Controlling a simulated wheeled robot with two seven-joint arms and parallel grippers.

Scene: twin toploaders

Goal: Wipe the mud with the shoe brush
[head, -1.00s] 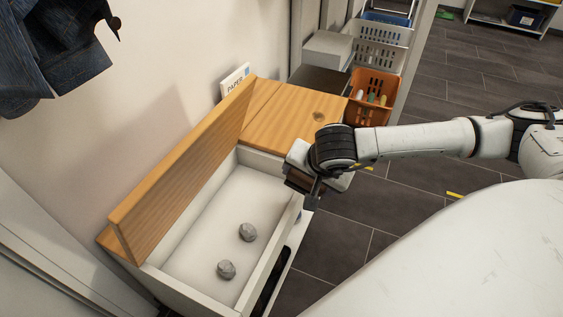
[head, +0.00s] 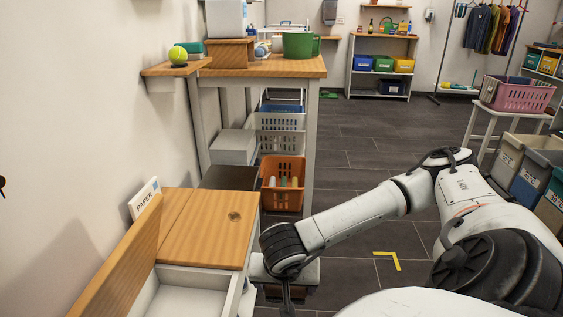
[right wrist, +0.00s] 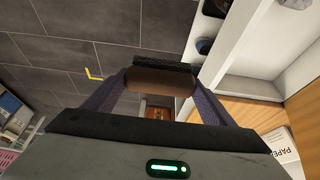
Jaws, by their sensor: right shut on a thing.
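The mud (head: 234,216) is a small round brown spot on the closed wooden lid (head: 200,238) of the white bench. My right gripper (head: 286,296) is low beside the bench's right side, to the right of and below the mud in the head view. In the right wrist view my right gripper (right wrist: 160,80) is shut on the shoe brush (right wrist: 165,84), a brown block with black bristles along one edge. In the head view the brush is mostly hidden by my wrist. My left gripper is not in view.
The bench's other lid (head: 118,265) stands raised beside the wall, over an open white compartment (head: 185,300). A PAPER box (head: 144,198) stands behind the closed lid. An orange basket (head: 283,170) and a wooden-topped table (head: 265,68) are beyond. Dark floor is open to the right.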

